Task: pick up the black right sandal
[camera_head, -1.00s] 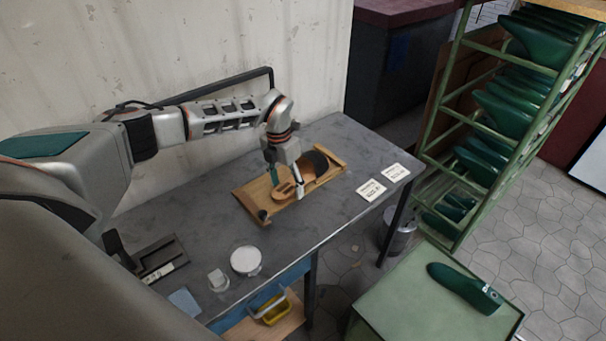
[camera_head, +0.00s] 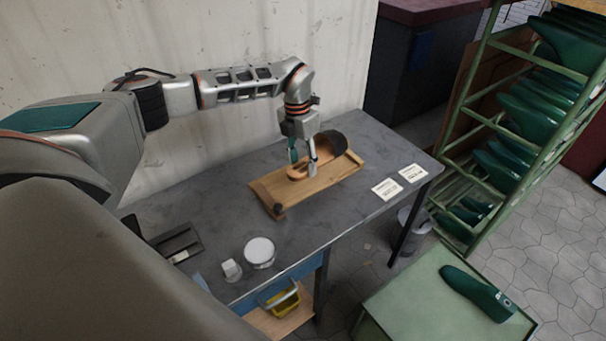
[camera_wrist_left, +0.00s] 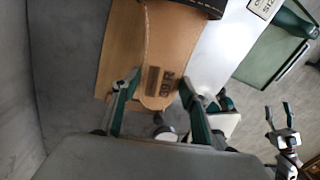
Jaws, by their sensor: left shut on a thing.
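The black right sandal, with a tan sole and a wide black strap (camera_head: 331,142), is held just above a wooden tray (camera_head: 318,188) on the grey workbench. My left gripper (camera_head: 303,170) is shut on its heel end, with one finger on each side. In the left wrist view the tan sole (camera_wrist_left: 168,50) with a dark stamp lies between the fingers (camera_wrist_left: 155,92); only the strap's edge shows at the top. My right gripper (camera_wrist_left: 279,112) shows at the right of that view, empty, with its fingers apart.
Two white cards (camera_head: 385,189) lie right of the tray. A green table (camera_head: 412,300) holds a green shoe last (camera_head: 478,292). A green rack (camera_head: 456,140) stands behind.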

